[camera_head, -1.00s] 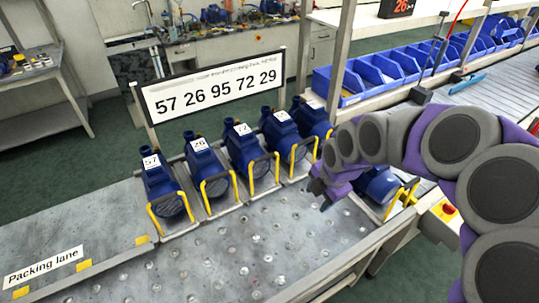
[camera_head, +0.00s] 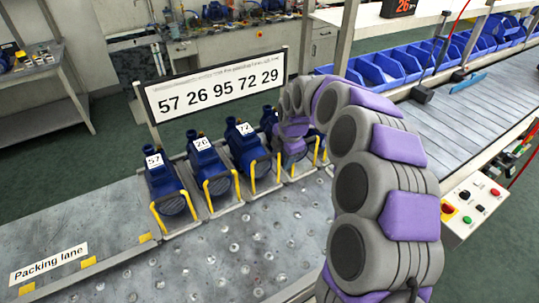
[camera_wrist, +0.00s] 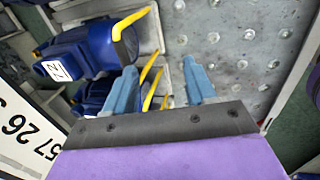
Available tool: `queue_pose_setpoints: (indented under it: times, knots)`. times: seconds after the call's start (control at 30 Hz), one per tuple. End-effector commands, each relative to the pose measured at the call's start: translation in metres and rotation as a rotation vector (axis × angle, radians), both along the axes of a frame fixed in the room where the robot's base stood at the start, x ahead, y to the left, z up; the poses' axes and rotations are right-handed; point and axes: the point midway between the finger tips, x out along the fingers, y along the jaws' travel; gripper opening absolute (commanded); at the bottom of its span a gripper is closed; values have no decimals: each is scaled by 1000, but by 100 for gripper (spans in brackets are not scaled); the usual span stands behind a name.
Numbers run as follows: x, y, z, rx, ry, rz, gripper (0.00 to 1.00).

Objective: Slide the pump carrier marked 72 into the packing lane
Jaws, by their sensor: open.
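The pump carrier marked 72 (camera_head: 247,148) is a blue pump with a yellow handle. It stands third from the left in the row in the head view. In the wrist view the pump labelled 72 (camera_wrist: 95,48) lies at the upper left, beyond the left finger. My gripper (camera_wrist: 160,85) is open. A yellow handle (camera_wrist: 151,88) shows between its fingers, beside another, partly hidden blue pump; I cannot tell contact. In the head view my arm hides the fingertips and the row's right part. The packing lane (camera_head: 110,238) is the grey strip at the left.
Carriers 57 (camera_head: 167,187) and 26 (camera_head: 210,170) stand left of 72. A number board (camera_head: 220,90) stands behind the row. The studded table (camera_head: 235,255) in front is clear. Blue bins (camera_head: 380,75) and a roller conveyor (camera_head: 460,115) are at the right.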

Motion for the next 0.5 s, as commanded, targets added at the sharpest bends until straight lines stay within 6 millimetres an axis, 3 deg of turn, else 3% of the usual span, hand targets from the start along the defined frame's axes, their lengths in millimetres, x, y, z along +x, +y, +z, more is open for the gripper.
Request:
queue_pose_setpoints:
  times: [0.3,0.5]
  knots:
    - [40,27,1,-1,-2,0,55]
    - [55,37,1,0,0,0,55]
